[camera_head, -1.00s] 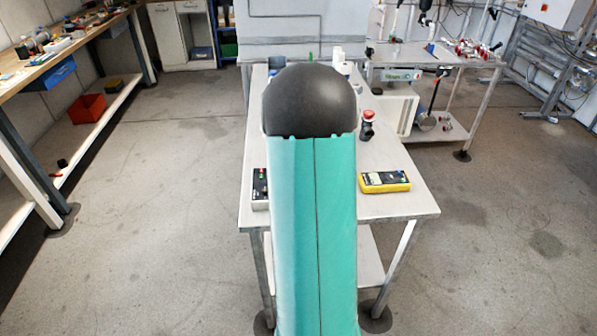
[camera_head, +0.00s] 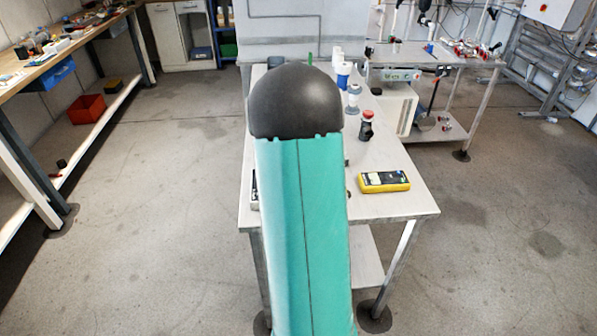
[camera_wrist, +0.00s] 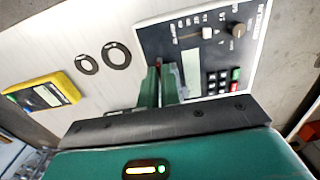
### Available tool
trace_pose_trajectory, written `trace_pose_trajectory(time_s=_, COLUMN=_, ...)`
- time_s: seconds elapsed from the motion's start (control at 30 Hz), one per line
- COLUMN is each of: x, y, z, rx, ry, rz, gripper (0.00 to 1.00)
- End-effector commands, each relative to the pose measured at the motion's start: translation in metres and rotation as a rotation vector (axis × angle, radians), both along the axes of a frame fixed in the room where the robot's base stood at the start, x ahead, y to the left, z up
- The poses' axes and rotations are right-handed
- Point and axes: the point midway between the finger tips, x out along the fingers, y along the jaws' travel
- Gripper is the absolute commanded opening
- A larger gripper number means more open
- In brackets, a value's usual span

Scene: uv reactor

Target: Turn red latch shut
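I cannot clearly pick out a red latch. A small red spot (camera_wrist: 158,64) shows at the tips of my gripper (camera_wrist: 159,72) in the wrist view; whether it is the latch is unclear. My green fingers stand close together beside a black control panel (camera_wrist: 215,42) with a slider, knobs, a screen and a keypad. I cannot tell if they touch it or hold anything. In the head view, a black fitting with a red top (camera_head: 367,126) stands upright on the white table (camera_head: 400,211). My arm hides the gripper and most of the panel there.
A yellow meter (camera_head: 384,181) lies near the table's right front; it also shows in the wrist view (camera_wrist: 42,94). Two dark rings (camera_wrist: 86,64) lie between it and the panel. Blue and white canisters (camera_head: 343,74) stand farther back.

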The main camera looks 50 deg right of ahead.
Motion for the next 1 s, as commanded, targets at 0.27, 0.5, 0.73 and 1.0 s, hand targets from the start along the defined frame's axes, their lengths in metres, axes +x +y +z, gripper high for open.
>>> trace_pose_trajectory(time_s=0.27, x=0.0, y=0.0, z=0.0, rx=-0.002, ry=-0.001, rz=0.0, gripper=0.26)
trace_pose_trajectory(time_s=0.5, x=0.0, y=0.0, z=0.001, rx=-0.001, ry=-0.001, rz=0.0, gripper=0.26)
trace_pose_trajectory(time_s=0.73, x=0.001, y=-0.001, z=0.024, rx=-0.002, ry=-0.003, rz=0.001, gripper=0.26)
trace_pose_trajectory(time_s=1.0, x=0.001, y=0.0, z=0.083, rx=-0.003, ry=-0.004, rz=0.001, gripper=0.26)
